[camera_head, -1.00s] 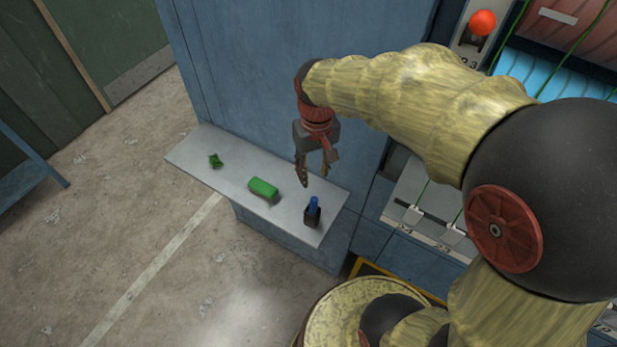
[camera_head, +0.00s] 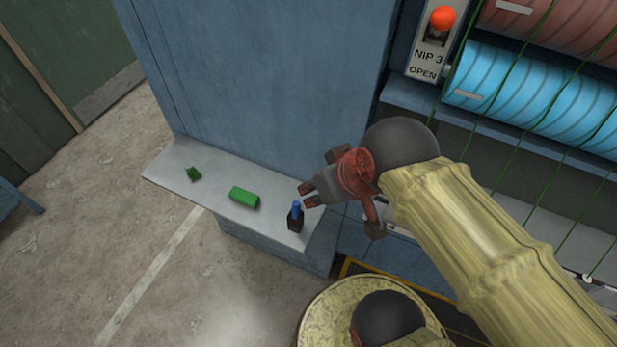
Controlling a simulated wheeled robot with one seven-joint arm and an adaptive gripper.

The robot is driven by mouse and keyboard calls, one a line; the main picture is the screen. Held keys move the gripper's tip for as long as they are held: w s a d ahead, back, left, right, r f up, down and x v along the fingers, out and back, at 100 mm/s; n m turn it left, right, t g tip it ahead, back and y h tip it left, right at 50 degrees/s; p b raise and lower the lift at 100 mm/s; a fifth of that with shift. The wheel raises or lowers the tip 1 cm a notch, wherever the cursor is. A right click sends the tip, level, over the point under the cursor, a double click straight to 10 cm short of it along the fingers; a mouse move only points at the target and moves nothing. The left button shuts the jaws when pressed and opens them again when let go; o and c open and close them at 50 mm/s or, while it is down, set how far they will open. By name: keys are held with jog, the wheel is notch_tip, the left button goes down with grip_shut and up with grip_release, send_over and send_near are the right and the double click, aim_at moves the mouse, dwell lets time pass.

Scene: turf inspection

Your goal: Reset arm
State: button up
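My gripper (camera_head: 307,194) is at the centre of the head view, over the right end of a grey shelf (camera_head: 218,197). Its two fingers are apart and point left, with nothing seen between them. My arm, in a yellowish sleeve, runs from it to the lower right. Just left of and below the fingertips in the picture, a small dark holder with a blue top (camera_head: 295,217) stands on the shelf. I cannot tell how far above it the fingers are.
A green block (camera_head: 244,198) and a small green crumpled piece (camera_head: 193,174) lie on the shelf. A blue wall (camera_head: 270,80) rises behind it. At the right are a blue roller (camera_head: 535,95), green cords and a panel marked "NIP 3 OPEN" (camera_head: 428,52) with an orange knob (camera_head: 442,18). Open floor lies left.

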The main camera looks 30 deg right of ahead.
notch_tip(320, 180, down, 20)
jog(key=b, duration=2)
